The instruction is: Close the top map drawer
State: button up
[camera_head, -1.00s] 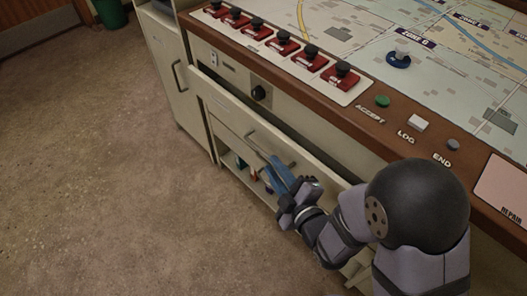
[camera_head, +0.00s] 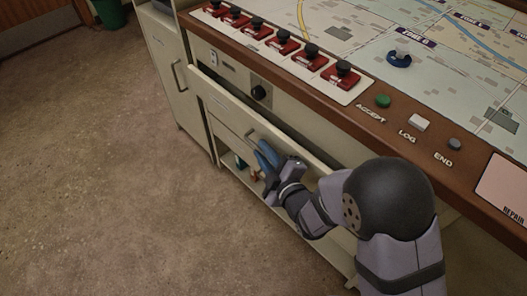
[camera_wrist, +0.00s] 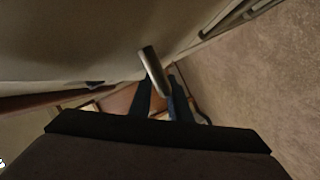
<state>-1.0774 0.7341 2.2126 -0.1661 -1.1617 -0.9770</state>
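The top map drawer (camera_head: 228,108) is a cream drawer under the console's wooden edge. It stands pulled out, with a dark gap showing behind its front. Its metal bar handle (camera_head: 252,137) is partly hidden by my gripper (camera_head: 264,153); it also shows in the wrist view (camera_wrist: 152,66). My gripper has blue fingers and is at the handle, in front of the drawer. In the wrist view the two fingers (camera_wrist: 160,92) are apart, with the handle bar between or just beyond their tips. Contact with the handle cannot be made out.
An open shelf (camera_head: 240,168) with small coloured items lies below the drawer. A cabinet door (camera_head: 168,65) with a handle stands to the left. The floor at left is clear.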

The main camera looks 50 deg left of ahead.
aim_at(276, 143)
grip_shut()
jog(key=shift+w+b, duration=0.3)
jog(key=shift+w, duration=1.7)
jog(key=shift+w+r, duration=0.1)
jog(key=shift+w, duration=0.25)
grip_release()
jog(key=shift+w, duration=0.1)
jog(key=shift+d, duration=0.1)
